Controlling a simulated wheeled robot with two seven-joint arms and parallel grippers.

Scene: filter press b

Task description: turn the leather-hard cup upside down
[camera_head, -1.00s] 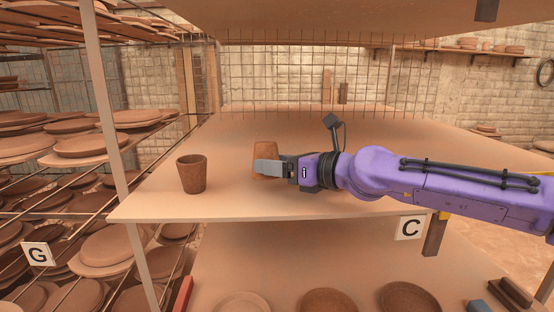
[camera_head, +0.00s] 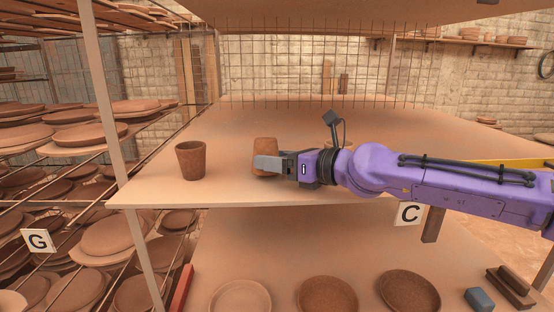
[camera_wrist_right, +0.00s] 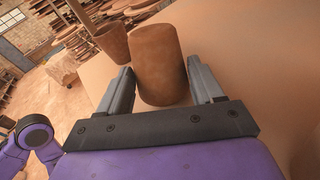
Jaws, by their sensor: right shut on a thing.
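The other cup (camera_head: 265,145) is between the fingers of my right gripper (camera_head: 272,163). It looks narrower at the top and wider below, with no opening seen on top, so it appears upside down. In the right wrist view this cup (camera_wrist_right: 162,65) sits between both fingers (camera_wrist_right: 158,88). I cannot tell whether its lower edge touches the shelf. My left gripper is not in view.
An upright post (camera_head: 108,110) and racks of clay plates (camera_head: 85,135) are at the left. Several round clay pieces (camera_head: 327,295) lie on the lower shelf. Another shelf is overhead.

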